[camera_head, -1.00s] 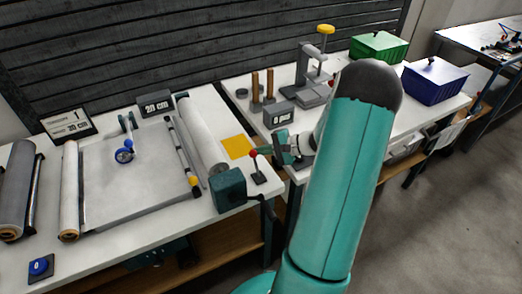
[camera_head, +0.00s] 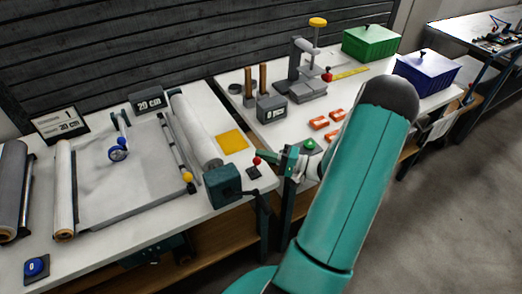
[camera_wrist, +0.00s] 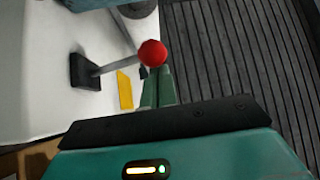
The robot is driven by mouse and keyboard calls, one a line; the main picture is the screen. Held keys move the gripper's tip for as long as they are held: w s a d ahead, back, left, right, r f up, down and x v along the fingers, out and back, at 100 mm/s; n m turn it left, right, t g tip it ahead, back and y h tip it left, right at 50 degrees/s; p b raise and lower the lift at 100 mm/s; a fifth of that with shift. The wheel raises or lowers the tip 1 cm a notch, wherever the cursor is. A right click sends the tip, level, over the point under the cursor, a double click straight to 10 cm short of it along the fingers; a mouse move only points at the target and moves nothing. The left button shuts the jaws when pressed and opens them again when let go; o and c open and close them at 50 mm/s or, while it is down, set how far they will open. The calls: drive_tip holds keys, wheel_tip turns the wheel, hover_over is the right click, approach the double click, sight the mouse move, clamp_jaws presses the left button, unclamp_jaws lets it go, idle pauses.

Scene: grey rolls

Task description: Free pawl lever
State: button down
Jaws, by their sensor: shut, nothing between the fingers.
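The pawl lever (camera_head: 255,170) is a short rod with a red ball knob on a small black base. It stands at the right end of the left bench, beside the teal crank box (camera_head: 223,186). In the wrist view its red knob (camera_wrist: 153,53) appears at or just beyond my fingertips, with the rod running left to the black base (camera_wrist: 85,72). My gripper (camera_head: 284,160) is shut and empty, just right of the knob. Its green fingers (camera_wrist: 158,84) point toward the knob in the wrist view. I cannot tell whether they touch it.

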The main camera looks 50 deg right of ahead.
drive_tip(key=shift+s+a+f, duration=0.15)
drive_tip(key=shift+s+f, duration=0.05)
drive_tip(key=shift+s, duration=0.3)
drive_tip(key=shift+s+a+f, duration=0.15)
drive_tip(key=shift+s, duration=0.35)
drive_tip(key=w+d, duration=0.1)
drive_tip(key=w+d+r, duration=0.1)
drive_tip(key=shift+w+d+r, duration=0.1)
drive_tip(key=shift+w+d, duration=0.15)
drive_tip(key=shift+w, duration=0.1)
drive_tip(key=f+v, duration=0.1)
drive_tip(key=v, duration=0.9)
drive_tip(key=shift+f, duration=0.15)
drive_tip(key=shift+d, duration=0.15)
